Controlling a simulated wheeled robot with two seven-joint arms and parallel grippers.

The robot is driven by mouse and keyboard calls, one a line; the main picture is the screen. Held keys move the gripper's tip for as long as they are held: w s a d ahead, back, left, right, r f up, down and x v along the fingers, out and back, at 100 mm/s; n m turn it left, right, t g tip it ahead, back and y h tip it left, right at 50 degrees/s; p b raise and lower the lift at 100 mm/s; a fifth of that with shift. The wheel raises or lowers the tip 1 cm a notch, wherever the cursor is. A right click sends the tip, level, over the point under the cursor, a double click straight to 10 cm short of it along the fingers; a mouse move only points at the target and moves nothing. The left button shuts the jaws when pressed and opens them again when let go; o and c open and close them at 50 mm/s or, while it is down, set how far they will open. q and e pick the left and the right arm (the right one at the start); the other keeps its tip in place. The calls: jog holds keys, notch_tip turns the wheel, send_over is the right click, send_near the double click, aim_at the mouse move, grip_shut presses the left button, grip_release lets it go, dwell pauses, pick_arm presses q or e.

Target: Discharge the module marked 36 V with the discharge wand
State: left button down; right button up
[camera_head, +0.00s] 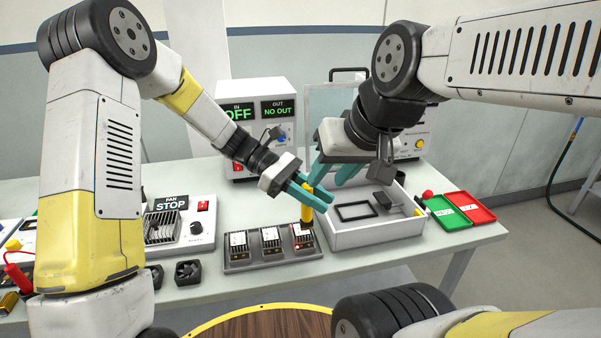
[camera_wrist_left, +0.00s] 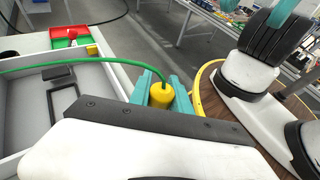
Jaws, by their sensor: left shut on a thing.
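The yellow discharge wand (camera_head: 307,214) stands roughly upright, held in my left gripper (camera_head: 316,195). In the left wrist view my left gripper (camera_wrist_left: 161,88) is shut on the wand (camera_wrist_left: 161,97), and a green cable runs from its top. The wand's lower end is at the rightmost module (camera_head: 304,241) in a dark rack (camera_head: 272,262); whether it touches is too small to tell. That module shows a small red light. The middle module (camera_head: 270,240) and left module (camera_head: 238,243) sit beside it. Their voltage marks are not legible. My right gripper (camera_head: 333,172) is open and empty above and behind the wand.
A white tray (camera_head: 375,238) with a black frame and small parts stands right of the rack. Green and red bins (camera_head: 470,207) lie farther right. A power unit (camera_head: 258,100) reading OFF and NO OUT stands behind. A fan unit (camera_head: 180,222) reading STOP is left.

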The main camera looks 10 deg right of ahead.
pick_arm(q)
notch_tip(320, 180, down, 6)
jog(key=shift+w+f, duration=0.15)
jog(key=shift+w, duration=0.3)
dwell(0.3)
jog(key=shift+f, duration=0.3)
dwell(2.8)
notch_tip(320, 180, up, 7)
dwell(0.7)
dwell(0.5)
